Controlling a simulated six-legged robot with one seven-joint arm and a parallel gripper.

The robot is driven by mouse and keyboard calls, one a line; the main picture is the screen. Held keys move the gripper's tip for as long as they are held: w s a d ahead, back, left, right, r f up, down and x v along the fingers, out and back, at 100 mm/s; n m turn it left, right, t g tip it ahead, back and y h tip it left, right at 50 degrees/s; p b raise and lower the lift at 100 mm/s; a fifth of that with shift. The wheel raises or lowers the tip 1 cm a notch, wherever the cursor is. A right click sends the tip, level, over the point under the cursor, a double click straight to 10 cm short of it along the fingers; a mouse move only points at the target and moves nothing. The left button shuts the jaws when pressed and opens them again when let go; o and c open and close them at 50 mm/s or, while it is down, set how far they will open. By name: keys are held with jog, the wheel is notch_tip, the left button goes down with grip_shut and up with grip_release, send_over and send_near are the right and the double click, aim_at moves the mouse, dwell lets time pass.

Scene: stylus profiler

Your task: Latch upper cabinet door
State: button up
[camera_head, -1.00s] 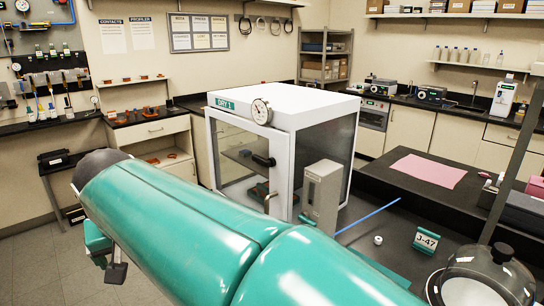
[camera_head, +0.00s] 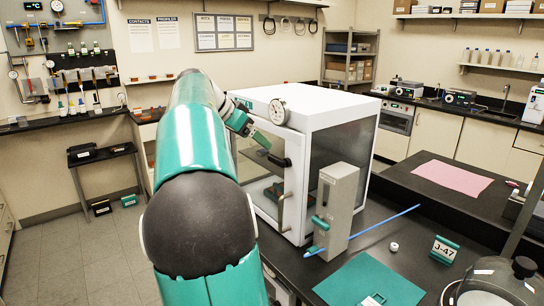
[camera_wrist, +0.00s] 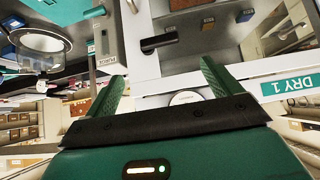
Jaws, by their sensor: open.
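The white dry cabinet (camera_head: 335,108) stands on the dark bench, with a glass-paned front door (camera_head: 258,185). A black latch handle (camera_head: 279,160) sits on the door's right side, roughly level; it also shows in the wrist view (camera_wrist: 160,42). A metal bar handle (camera_head: 281,212) is below it. I cannot tell whether the door is fully closed. My gripper (camera_head: 260,138) is close to the door's upper part, just above and left of the latch handle. In the wrist view its green fingers (camera_wrist: 162,72) are spread and empty, with the latch handle beyond the gap, apart from them.
A round dial gauge (camera_head: 278,111) sits at the cabinet's top front edge, near my gripper. A grey box (camera_head: 336,208) stands before the cabinet's right side, with a blue rod (camera_head: 385,226) beside it. A teal mat (camera_head: 368,281) and glass dome (camera_head: 490,290) are nearer.

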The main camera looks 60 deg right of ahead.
aim_at(277, 158)
jog(key=x, duration=1.1)
jog(key=c, duration=1)
